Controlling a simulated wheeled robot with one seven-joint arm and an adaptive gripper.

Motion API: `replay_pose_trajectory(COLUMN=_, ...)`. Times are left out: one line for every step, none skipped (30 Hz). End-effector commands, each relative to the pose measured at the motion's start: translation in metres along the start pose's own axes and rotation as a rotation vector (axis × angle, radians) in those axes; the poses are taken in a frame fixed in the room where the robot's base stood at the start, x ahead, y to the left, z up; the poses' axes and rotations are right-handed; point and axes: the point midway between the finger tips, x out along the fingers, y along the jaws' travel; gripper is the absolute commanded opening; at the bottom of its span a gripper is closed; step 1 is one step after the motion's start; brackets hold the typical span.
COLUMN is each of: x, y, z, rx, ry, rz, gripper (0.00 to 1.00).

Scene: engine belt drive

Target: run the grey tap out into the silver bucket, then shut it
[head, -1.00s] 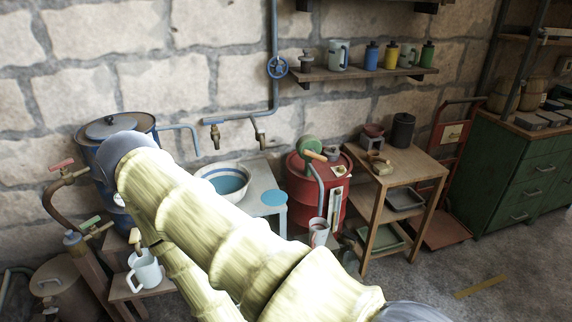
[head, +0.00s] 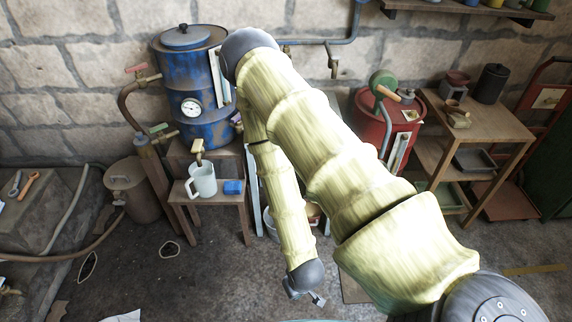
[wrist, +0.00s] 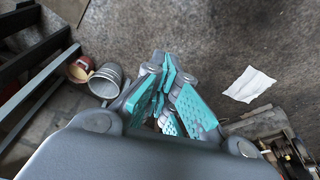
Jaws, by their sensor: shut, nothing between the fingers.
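A silver bucket (wrist: 105,82) lies or stands on the floor at the left of the wrist view, beside a reddish pot (wrist: 80,68). In the head view my arm hides most of that spot. My gripper (head: 306,296) hangs low over the floor at the bottom of the head view. In the wrist view its teal-padded fingers (wrist: 166,98) are together and empty, apart from the bucket. I cannot tell which tap is the grey one. A tap (head: 333,68) hangs from the wall pipe, beyond my arm.
A blue drum (head: 190,90) stands at the back left. Its low bench (head: 222,198) holds a white mug (head: 203,180) and a blue block (head: 233,187). A red drum (head: 372,125) and wooden shelf (head: 490,130) are at right. White paper (wrist: 249,84) lies on clear floor.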

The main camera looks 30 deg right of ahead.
Motion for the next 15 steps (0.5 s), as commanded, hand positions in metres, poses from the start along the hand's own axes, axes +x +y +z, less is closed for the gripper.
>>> replay_pose_trajectory(x=0.025, y=0.003, z=-0.014, rx=0.009, ry=0.050, rz=0.005, gripper=0.00)
replay_pose_trajectory(x=0.032, y=0.005, z=-0.025, rx=0.013, ry=0.082, rz=0.008, gripper=0.00)
replay_pose_trajectory(x=0.040, y=0.007, z=-0.038, rx=0.018, ry=0.122, rz=0.012, gripper=0.00)
replay_pose_trajectory(x=0.045, y=0.009, z=-0.048, rx=0.021, ry=0.153, rz=0.015, gripper=0.00)
replay_pose_trajectory(x=0.051, y=0.011, z=-0.058, rx=0.024, ry=0.183, rz=0.019, gripper=0.00)
replay_pose_trajectory(x=0.058, y=0.014, z=-0.071, rx=0.029, ry=0.222, rz=0.024, gripper=0.00)
replay_pose_trajectory(x=0.062, y=0.016, z=-0.081, rx=0.033, ry=0.254, rz=0.028, gripper=0.00)
replay_pose_trajectory(x=0.067, y=0.018, z=-0.091, rx=0.037, ry=0.283, rz=0.032, gripper=0.00)
replay_pose_trajectory(x=0.073, y=0.022, z=-0.104, rx=0.044, ry=0.323, rz=0.039, gripper=0.00)
replay_pose_trajectory(x=0.077, y=0.024, z=-0.113, rx=0.048, ry=0.354, rz=0.043, gripper=0.00)
replay_pose_trajectory(x=0.081, y=0.026, z=-0.123, rx=0.052, ry=0.383, rz=0.048, gripper=0.00)
replay_pose_trajectory(x=0.086, y=0.030, z=-0.135, rx=0.057, ry=0.422, rz=0.055, gripper=0.00)
replay_pose_trajectory(x=0.089, y=0.033, z=-0.144, rx=0.061, ry=0.453, rz=0.060, gripper=0.00)
replay_pose_trajectory(x=0.092, y=0.035, z=-0.154, rx=0.064, ry=0.483, rz=0.065, gripper=0.00)
replay_pose_trajectory(x=0.096, y=0.039, z=-0.166, rx=0.070, ry=0.523, rz=0.073, gripper=0.00)
